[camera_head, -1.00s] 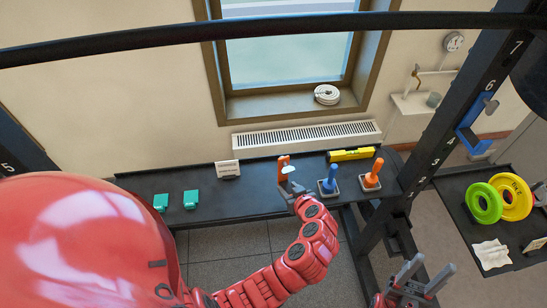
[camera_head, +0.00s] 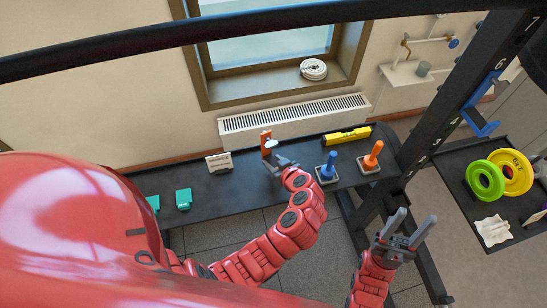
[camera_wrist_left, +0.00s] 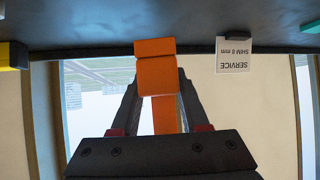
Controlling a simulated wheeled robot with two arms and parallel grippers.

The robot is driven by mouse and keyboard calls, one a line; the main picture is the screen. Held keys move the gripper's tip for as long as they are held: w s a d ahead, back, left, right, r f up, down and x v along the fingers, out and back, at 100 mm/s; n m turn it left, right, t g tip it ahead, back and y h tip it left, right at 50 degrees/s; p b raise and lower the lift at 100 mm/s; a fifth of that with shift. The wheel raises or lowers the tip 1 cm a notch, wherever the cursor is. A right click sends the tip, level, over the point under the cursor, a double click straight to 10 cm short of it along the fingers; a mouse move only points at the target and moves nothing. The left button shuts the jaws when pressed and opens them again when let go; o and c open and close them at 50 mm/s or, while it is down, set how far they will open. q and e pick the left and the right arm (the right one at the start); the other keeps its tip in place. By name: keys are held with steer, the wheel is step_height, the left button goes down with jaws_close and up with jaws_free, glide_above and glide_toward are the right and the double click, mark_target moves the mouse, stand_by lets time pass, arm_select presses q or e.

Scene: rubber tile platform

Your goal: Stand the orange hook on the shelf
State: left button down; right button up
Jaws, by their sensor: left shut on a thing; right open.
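The orange hook (camera_head: 265,139) is upright over the back part of the dark shelf (camera_head: 235,192), with a small white piece at its side. My left gripper (camera_head: 274,161) is shut on the hook from the front. In the left wrist view, the picture is upside down and the hook (camera_wrist_left: 156,78) stands between the two dark fingers (camera_wrist_left: 158,104), its end in front of the shelf surface (camera_wrist_left: 110,25). I cannot tell whether it touches the shelf. My right gripper (camera_head: 402,230) is open and empty, in front of the shelf's right end.
Left of the hook are a white sign (camera_head: 219,163) and teal blocks (camera_head: 183,198). Right of it are a blue peg (camera_head: 329,165), an orange peg (camera_head: 373,154) and a yellow level (camera_head: 346,136). A dark upright post (camera_head: 432,140) stands at the right.

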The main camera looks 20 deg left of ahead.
arm_select(q)
step_height(320, 180, down, 2)
steer(key=shift+f+b, duration=0.25)
steer(key=shift+b, duration=0.85)
steer(key=shift+f+b, duration=1.05)
steer(key=shift+b, duration=0.5)
steer(key=shift+f+b, duration=0.35)
steer(key=shift+b, duration=0.05)
steer(key=shift+c, duration=1.6)
jaws_free()
steer(key=b+v, duration=0.3)
steer(key=v, duration=0.6)
steer(key=shift+d+f, duration=0.15)
steer(key=p+v, duration=0.1)
steer(key=v, duration=0.7)
steer(key=shift+r, duration=0.35)
